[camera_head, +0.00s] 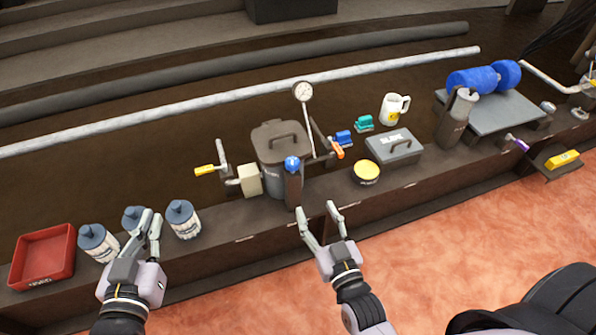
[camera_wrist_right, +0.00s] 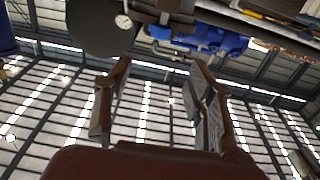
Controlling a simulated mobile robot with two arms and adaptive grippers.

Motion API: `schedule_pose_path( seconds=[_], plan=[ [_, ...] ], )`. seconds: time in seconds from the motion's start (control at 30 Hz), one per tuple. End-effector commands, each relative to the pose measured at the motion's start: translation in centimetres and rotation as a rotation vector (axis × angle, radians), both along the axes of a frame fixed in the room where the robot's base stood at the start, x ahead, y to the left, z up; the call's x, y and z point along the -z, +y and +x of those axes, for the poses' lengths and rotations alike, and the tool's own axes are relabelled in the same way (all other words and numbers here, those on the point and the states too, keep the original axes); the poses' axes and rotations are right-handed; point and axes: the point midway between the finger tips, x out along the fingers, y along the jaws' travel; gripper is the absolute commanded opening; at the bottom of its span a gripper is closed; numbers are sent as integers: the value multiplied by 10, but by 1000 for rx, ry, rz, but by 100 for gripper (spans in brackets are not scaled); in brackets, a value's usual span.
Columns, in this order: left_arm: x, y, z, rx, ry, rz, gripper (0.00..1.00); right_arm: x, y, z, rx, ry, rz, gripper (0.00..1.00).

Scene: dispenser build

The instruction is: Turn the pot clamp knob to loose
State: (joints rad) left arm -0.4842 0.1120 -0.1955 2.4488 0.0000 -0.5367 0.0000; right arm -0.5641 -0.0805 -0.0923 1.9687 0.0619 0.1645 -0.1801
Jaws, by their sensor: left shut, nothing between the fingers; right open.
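The grey pot (camera_head: 279,157) stands on the bench in the middle of the head view, with a lidded top and a handle. A blue knob (camera_head: 292,164) sits on top of a dark post at the pot's front right; I cannot tell if it is tight or loose. My right gripper (camera_head: 318,222) is open and empty, in front of the bench and below the knob, apart from it. In the right wrist view its open fingers (camera_wrist_right: 160,105) have nothing between them. My left gripper (camera_head: 151,225) is shut and empty, in front of the bottles at the left.
A red tray (camera_head: 70,262) and several blue-capped bottles (camera_head: 184,220) stand at the left. A dial gauge (camera_head: 303,92) rises behind the pot. A yellow-topped tin (camera_head: 366,173), grey box (camera_head: 395,147) and white mug (camera_head: 394,109) stand right of it. The floor in front is clear.

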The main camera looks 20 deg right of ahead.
Motion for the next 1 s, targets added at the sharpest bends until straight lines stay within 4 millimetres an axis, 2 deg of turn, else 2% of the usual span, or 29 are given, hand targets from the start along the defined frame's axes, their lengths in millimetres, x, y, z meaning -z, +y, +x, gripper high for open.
schedule_pose_path(
  seconds=[0.3, 0.6, 0.8, 1.0],
  plan=[
    [-56, -10, 5, 20, -316, -81, 0, 1, 2, 62, 0, -3, 2, 50],
    [-112, -13, -14, 38, -631, -168, 0, 2, 3, 114, -1, -1, 3, 50],
    [-141, -12, -34, 46, -814, -221, 0, 2, 4, 141, -1, 1, 3, 50],
    [-156, -10, -48, 52, -921, -252, 0, 1, 4, 156, -1, 3, 2, 50]
  ],
)
